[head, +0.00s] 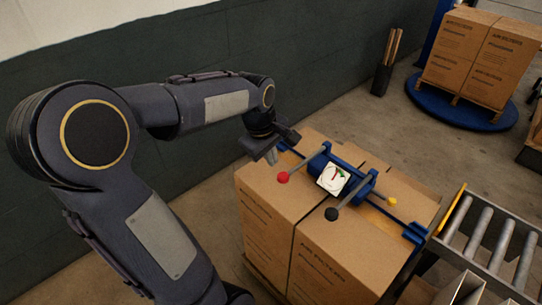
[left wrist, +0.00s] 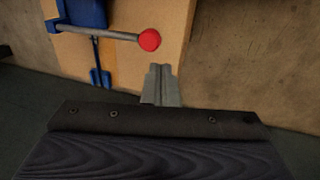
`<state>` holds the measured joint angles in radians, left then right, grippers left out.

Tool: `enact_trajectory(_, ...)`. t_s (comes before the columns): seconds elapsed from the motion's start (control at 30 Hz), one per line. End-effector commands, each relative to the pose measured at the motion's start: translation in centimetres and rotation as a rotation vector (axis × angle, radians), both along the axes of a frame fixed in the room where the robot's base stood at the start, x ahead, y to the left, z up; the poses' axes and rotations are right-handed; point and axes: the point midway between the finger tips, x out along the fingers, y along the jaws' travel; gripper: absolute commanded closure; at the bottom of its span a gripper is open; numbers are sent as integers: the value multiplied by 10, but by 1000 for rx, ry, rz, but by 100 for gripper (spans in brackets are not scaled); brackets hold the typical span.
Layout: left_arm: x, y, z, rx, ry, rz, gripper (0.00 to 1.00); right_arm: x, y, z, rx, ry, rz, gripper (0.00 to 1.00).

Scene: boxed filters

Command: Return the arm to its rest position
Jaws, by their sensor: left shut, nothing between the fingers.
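My left arm reaches in from the left in the head view. Its gripper (head: 271,157) hangs over the back left edge of the stacked cardboard boxes (head: 330,262), close to a strapping tool. In the left wrist view the gripper's fingers (left wrist: 161,85) are together with nothing between them. The blue strapping tool (head: 322,159) lies on top of the boxes, with a red-knobbed lever (head: 283,178), a black-knobbed lever (head: 331,214) and a round dial (head: 333,178). The red knob (left wrist: 149,40) also shows in the left wrist view, apart from the fingers. My right gripper is not in view.
A roller conveyor (head: 490,247) stands at the right. More boxes (head: 481,62) stand on a pallet on a blue round turntable (head: 425,101) at the back right. A dark holder (head: 381,79) with long pieces stands by the dark wall (head: 130,75). The floor between is clear.

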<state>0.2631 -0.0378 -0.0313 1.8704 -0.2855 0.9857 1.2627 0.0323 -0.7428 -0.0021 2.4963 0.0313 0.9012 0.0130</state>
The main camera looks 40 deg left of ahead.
Motion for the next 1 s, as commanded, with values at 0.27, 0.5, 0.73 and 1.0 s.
enact_trajectory(0.27,0,0,0,0,0,0,100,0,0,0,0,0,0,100)
enact_trajectory(0.5,-1,-1,1,0,-2,-5,100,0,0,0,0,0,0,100)
enact_trajectory(0.73,-46,-52,38,25,-112,-371,100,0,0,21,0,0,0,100)
enact_trajectory(1.0,-130,-137,55,155,-358,-1051,100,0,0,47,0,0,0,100)
